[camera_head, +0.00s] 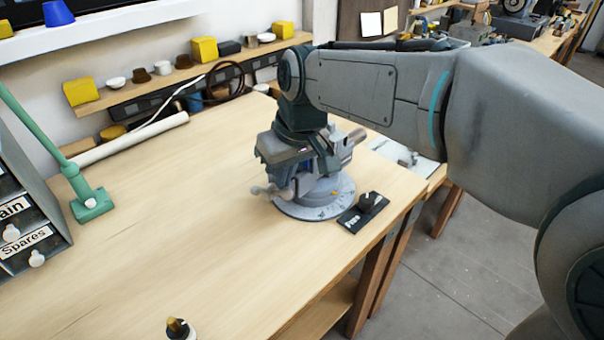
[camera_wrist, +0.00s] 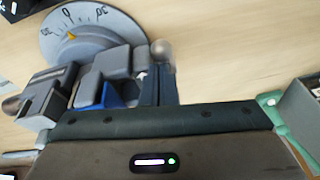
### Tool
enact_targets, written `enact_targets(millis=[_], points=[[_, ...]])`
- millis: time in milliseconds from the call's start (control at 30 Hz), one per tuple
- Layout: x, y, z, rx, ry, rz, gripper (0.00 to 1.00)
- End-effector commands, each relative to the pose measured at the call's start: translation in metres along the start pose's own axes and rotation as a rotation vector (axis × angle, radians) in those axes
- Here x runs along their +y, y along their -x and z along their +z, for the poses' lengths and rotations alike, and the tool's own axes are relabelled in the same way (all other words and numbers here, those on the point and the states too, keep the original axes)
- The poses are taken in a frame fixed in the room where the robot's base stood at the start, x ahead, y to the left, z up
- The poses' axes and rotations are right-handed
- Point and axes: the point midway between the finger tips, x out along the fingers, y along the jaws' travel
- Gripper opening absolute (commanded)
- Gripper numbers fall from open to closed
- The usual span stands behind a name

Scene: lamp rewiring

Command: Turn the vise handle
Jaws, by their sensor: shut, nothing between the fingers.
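The grey bench vise (camera_head: 318,188) stands on a round swivel base near the right edge of the workbench. In the wrist view its base scale (camera_wrist: 95,25) shows numbers and an orange pointer. A handle knob (camera_head: 268,190) sticks out at the vise's lower left. In the wrist view, a ball end of the handle (camera_wrist: 162,50) shows right beside my fingers. My gripper (camera_wrist: 158,85) is shut and empty, low over the vise. In the head view, its dark body hides part of the vise, and I cannot tell whether the fingers touch the handle.
A black plate with a knob (camera_head: 364,210) lies just right of the vise. A green lamp base (camera_head: 91,203) and a labelled drawer cabinet (camera_head: 28,225) stand at the left. A small knobbed item (camera_head: 178,328) stands at the front. The middle bench top is clear.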

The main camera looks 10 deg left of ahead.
Motion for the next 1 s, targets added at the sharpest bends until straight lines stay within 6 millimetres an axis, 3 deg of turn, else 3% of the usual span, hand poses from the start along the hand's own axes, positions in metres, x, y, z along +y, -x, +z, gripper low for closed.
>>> enact_targets(millis=[200, 567, 767, 1000], points=[[-0.006, -0.009, 0.015, 0.006, 0.018, -0.007, 0.00], [-0.003, -0.007, 0.016, 0.006, 0.012, -0.006, 0.00], [-0.003, 0.001, 0.008, 0.007, 0.010, -0.006, 0.00], [-0.005, 0.021, -0.017, 0.005, 0.006, -0.005, 0.00]])
